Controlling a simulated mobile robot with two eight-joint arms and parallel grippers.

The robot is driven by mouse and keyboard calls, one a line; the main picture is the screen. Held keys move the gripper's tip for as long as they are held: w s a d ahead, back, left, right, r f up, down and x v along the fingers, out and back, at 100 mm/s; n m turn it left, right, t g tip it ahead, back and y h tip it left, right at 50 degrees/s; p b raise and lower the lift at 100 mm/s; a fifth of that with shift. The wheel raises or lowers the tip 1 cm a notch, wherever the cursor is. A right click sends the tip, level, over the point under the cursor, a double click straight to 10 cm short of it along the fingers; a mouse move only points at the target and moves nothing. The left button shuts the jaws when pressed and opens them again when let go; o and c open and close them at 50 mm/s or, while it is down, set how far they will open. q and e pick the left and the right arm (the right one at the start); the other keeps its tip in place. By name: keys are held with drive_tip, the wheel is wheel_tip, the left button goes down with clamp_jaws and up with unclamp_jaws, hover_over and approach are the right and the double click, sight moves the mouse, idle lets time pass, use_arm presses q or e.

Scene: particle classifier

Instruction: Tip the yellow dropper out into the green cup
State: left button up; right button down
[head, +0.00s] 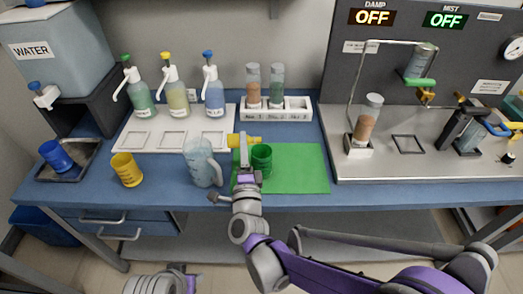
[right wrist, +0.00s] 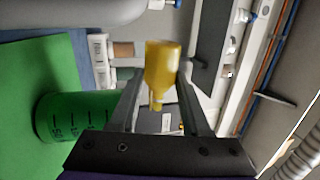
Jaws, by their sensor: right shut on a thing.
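My right gripper (head: 241,146) is shut on the yellow dropper (head: 246,141), which lies on its side close to the rim of the green cup (head: 262,160). In the right wrist view the dropper (right wrist: 162,66) sits between the two fingertips (right wrist: 160,80), its narrow end toward the palm. The green cup (right wrist: 75,116) with dark scale marks is at the left there, beside the fingers. In the head view the cup stands upright on the green mat (head: 305,170). Its inside is mostly hidden.
A clear jug (head: 203,163) stands just left of the mat, and a yellow cup (head: 126,169) further left. Behind are squeeze bottles (head: 213,92) and a white rack (head: 290,115) with two tubes. The mat's right part is clear. A metal apparatus fills the right.

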drive_tip(key=shift+d+r+m+h+p, duration=0.1)
drive_tip(key=shift+r+m+h+p, duration=0.2)
drive_tip(key=shift+m, duration=0.6)
drive_tip(key=shift+r+m+h+p, duration=0.2)
drive_tip(key=shift+r+m, duration=0.1)
drive_tip(key=shift+m, duration=0.6)
idle(0.6)
drive_tip(key=shift+d+r+m+h+p, duration=0.15)
drive_tip(key=shift+r+m+h+p, duration=0.15)
drive_tip(key=shift+m, duration=0.6)
drive_tip(key=shift+d+r+m+h+p, duration=0.15)
drive_tip(key=shift+r+m+h+p, duration=0.15)
drive_tip(key=shift+m, duration=0.6)
idle(3.8)
